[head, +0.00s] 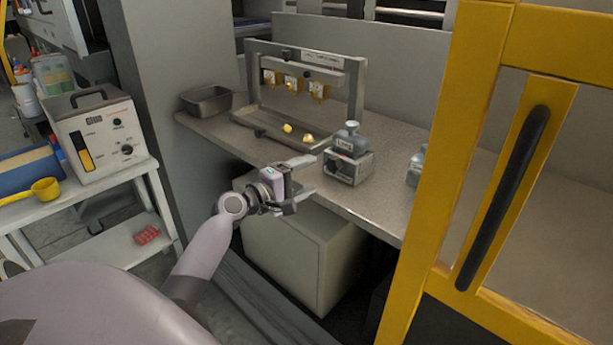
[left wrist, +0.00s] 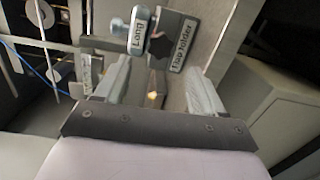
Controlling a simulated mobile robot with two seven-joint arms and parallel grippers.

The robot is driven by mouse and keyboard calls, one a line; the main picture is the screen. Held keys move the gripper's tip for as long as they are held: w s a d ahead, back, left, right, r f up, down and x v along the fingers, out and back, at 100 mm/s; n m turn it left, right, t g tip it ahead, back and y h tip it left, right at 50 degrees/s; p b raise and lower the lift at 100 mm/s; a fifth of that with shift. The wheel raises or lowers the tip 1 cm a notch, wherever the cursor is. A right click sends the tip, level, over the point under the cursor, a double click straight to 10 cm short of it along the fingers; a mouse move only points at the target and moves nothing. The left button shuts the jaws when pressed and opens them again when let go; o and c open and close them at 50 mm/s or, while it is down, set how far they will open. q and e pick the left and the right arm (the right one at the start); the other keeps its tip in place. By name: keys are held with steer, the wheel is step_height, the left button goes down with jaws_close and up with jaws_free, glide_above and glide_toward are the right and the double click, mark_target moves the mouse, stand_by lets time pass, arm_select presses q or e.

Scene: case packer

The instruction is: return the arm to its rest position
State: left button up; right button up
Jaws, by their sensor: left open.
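My left arm comes in from the lower left of the head view. Its gripper (head: 308,173) is at the front edge of the grey bench, with its two fingers apart and nothing between them. In the left wrist view the two pale fingers (left wrist: 160,88) also stand apart and empty. The wrist view shows a tag reading "Long" (left wrist: 139,30) and the labelled holder (left wrist: 178,40) beyond the fingers. My right gripper is not in view.
On the bench (head: 390,190) are a metal frame with a tray (head: 262,134) and small yellow pieces, a grey bin (head: 207,101) and another bottle (head: 415,168). A yellow-framed door (head: 425,245) with a black handle stands at right. A cabinet (head: 290,250) is below the gripper.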

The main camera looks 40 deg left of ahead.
arm_select(q)
steer(key=shift+f, duration=0.1)
steer(key=s+d+f+m+g+y, duration=0.1)
steer(key=s+d+f+m+g, duration=0.2)
steer(key=s+d+f+m, duration=0.55)
steer(key=s+d+f+m+g, duration=0.4)
steer(key=s+f, duration=0.4)
steer(key=f, duration=0.4)
steer(key=s+d+f+m, duration=0.3)
steer(key=s+d+m, duration=0.3)
steer(key=s+d, duration=0.2)
steer(key=shift+s+m, duration=0.35)
steer(key=shift+s, duration=0.5)
